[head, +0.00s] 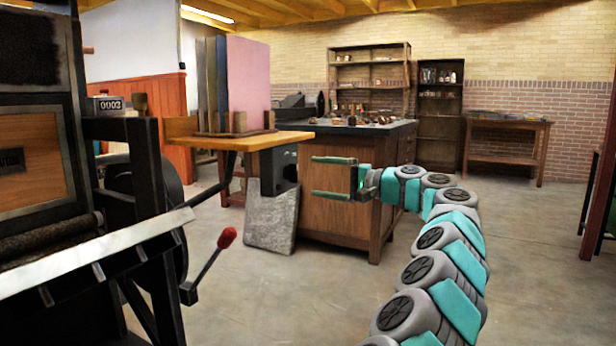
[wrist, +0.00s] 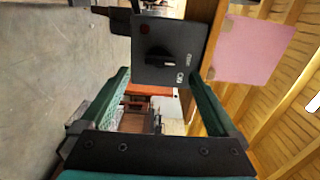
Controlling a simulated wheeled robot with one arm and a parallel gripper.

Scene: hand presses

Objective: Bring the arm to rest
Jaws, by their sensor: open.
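My arm, grey with teal bands, reaches up from the bottom right of the head view and bends left at its far end. My gripper (head: 316,176) is open and empty, its two green fingers pointing left towards a black switch box (head: 279,168) under a wooden shelf. A gap shows between the fingertips and the box. In the wrist view my gripper (wrist: 158,76) has its fingers spread. The switch box (wrist: 150,65) stands beyond them, with a black rotary knob (wrist: 160,57) and a small red spot. No object is between the fingers.
A black press (head: 140,170) with a red-knobbed lever (head: 226,238) stands at the left. The wooden shelf (head: 275,139) carries upright boards. A grey slab (head: 271,217) leans below, near a wooden cabinet (head: 340,218). Open floor (head: 540,260) lies right of my arm.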

